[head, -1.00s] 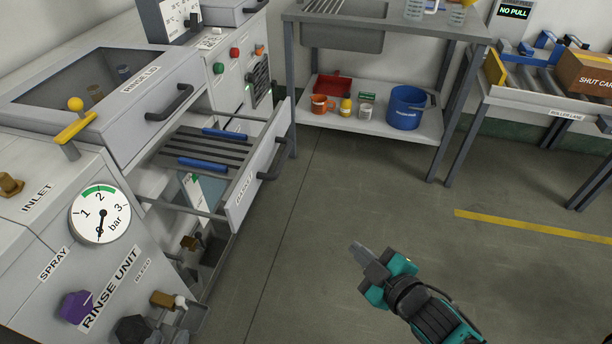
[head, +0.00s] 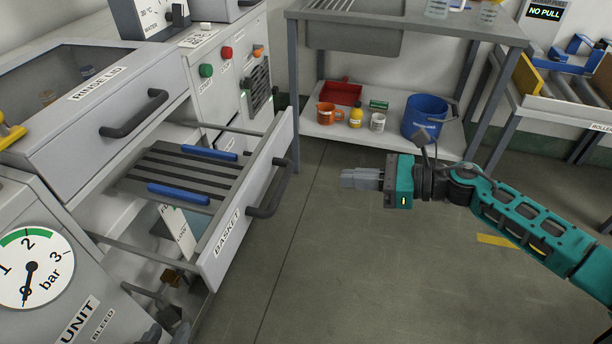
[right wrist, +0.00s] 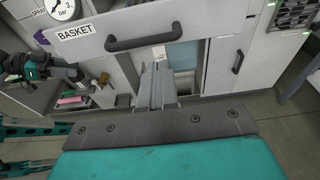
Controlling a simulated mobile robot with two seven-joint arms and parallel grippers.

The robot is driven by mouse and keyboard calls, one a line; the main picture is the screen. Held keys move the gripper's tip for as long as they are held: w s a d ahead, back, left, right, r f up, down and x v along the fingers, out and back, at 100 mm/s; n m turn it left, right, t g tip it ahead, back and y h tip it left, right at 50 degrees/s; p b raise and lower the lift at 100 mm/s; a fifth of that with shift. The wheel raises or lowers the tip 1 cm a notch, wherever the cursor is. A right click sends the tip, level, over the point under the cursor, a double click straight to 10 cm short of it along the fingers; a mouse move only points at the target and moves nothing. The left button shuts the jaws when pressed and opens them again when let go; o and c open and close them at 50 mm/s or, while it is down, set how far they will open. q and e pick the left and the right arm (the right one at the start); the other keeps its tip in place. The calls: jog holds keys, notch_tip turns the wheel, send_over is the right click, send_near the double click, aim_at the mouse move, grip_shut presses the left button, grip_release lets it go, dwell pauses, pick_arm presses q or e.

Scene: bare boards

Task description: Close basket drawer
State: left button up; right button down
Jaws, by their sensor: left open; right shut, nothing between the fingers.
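The basket drawer (head: 248,200) stands pulled out from the rinse unit in the head view, with a dark bar handle (head: 272,188) on its grey front. Inside are dark slats and two blue bars (head: 180,193). My right gripper (head: 345,178) is shut and empty, to the right of the handle and apart from it, pointing left. In the right wrist view its closed fingers (right wrist: 158,85) point toward the drawer front (right wrist: 90,36), below the handle (right wrist: 145,40) in the picture. My left gripper (right wrist: 80,74) is open at the left of that view, below the drawer's label.
The rinse lid (head: 100,110) with its own handle is above the drawer. A bench's lower shelf (head: 395,137) holds a blue bucket (head: 425,117), an orange mug and small containers. A roller table stands at the right. The floor in front of the drawer is clear.

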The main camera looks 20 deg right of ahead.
aim_at(291, 175)
jog(key=x, duration=0.9)
jog(key=shift+w+a, duration=0.3)
jog(key=shift+a, duration=0.05)
pick_arm(q)
jog(key=shift+w+d, duration=0.1)
jog(key=shift+w, duration=0.1)
